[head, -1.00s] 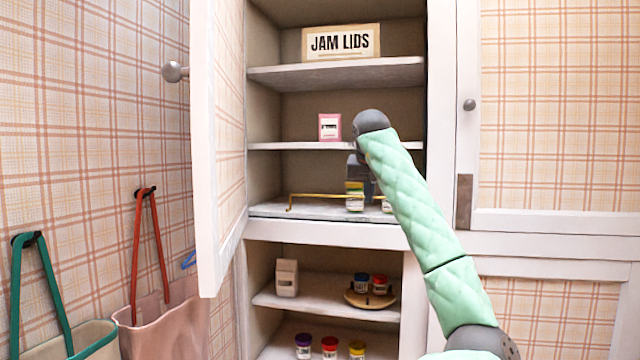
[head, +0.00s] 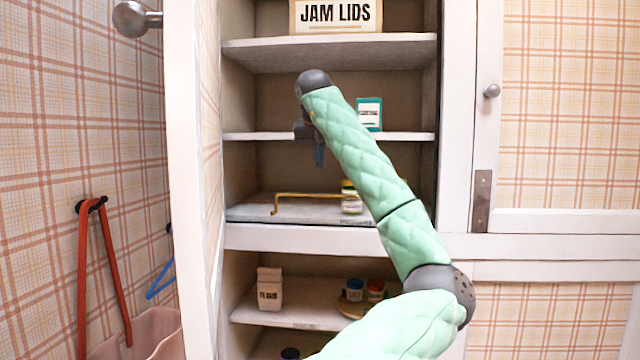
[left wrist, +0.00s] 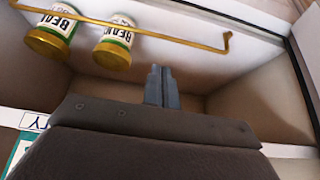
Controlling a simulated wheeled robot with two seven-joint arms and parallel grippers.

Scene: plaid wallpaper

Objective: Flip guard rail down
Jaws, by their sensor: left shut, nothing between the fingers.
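The brass guard rail (head: 310,195) stands raised along the front of the cabinet's middle shelf, its left end bent down to the shelf. It also crosses the left wrist view (left wrist: 150,31), in front of two bean jars with yellow lids (left wrist: 112,48). One jar (head: 351,200) shows behind the rail in the head view; my arm hides the rail's right part. My left gripper (head: 319,157) points down above the rail, apart from it. Its fingers (left wrist: 161,86) are together and empty in the left wrist view. My right gripper is out of view.
The open cabinet door (head: 195,150) stands at the left. A shelf (head: 240,136) with a teal box (head: 369,114) is at gripper height. Below are a carton (head: 270,290) and small jars (head: 354,290).

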